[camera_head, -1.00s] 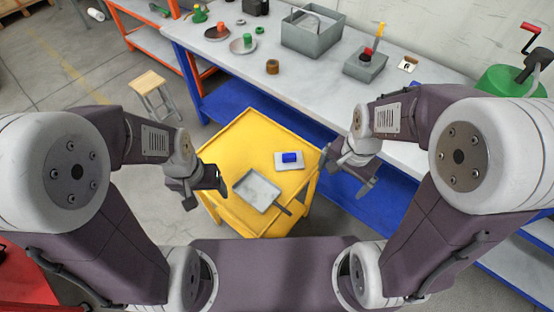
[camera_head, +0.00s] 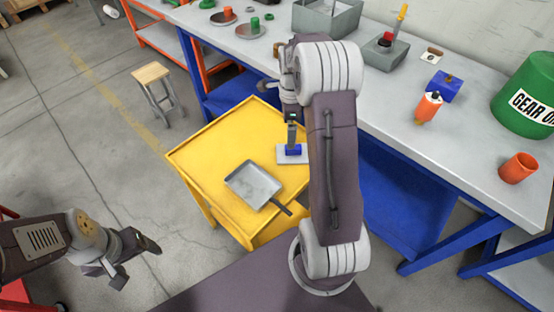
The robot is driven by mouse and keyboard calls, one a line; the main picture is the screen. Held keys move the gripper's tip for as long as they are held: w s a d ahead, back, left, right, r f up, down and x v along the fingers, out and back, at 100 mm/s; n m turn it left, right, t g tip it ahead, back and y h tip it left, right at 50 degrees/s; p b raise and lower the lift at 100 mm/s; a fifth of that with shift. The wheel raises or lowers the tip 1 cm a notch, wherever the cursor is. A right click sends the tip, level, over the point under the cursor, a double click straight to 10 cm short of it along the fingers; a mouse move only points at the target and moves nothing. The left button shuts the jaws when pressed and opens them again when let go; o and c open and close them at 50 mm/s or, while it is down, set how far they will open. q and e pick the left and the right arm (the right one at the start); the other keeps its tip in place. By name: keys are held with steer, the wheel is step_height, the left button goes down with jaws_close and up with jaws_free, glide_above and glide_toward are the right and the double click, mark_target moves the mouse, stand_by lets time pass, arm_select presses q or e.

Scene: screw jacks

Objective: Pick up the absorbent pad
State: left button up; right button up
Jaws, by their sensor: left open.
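A flat white pad (camera_head: 281,158) with a blue block (camera_head: 293,151) on it lies on the yellow cart top (camera_head: 215,147), near its right edge; I take it for the absorbent pad. My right gripper (camera_head: 292,145) points down with its fingertips at the blue block. I see its fingers edge-on, so I cannot tell whether they have closed on the block. The pad appears flat on the cart, and my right arm hides part of its right side. My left gripper (camera_head: 135,264) is open and empty over the floor at the lower left.
A grey pan (camera_head: 254,184) with a dark handle lies on the cart, nearer me than the pad. Behind stands a workbench (camera_head: 430,130) with a grey bin (camera_head: 327,20), an orange jack (camera_head: 428,107) and a green drum (camera_head: 530,97). A stool (camera_head: 152,74) stands left of the cart.

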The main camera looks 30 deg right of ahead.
mark_target(293, 151)
steer(key=shift+s+d+f, duration=0.2)
steer(key=shift+d+f, duration=0.05)
steer(key=shift+f, duration=0.25)
steer(key=shift+s+d+f, duration=0.15)
steer(key=shift+d+f, duration=0.1)
steer(key=shift+f, duration=0.2)
steer(key=shift+s+d, duration=0.15)
steer(key=shift+d, duration=0.05)
step_height(293, 151, down, 3)
steer(key=shift+a+f+b, duration=0.1)
steer(key=shift+b, duration=0.6)
steer(key=shift+f, duration=0.45)
steer(key=f+b, duration=0.1)
steer(key=f, duration=0.3)
steer(key=shift+s+f, duration=0.15)
steer(key=shift+s, duration=0.05)
steer(key=shift+w+f, duration=0.1)
steer(key=shift+f, duration=0.2)
steer(key=shift+r, duration=0.1)
steer(key=c, duration=1.3)
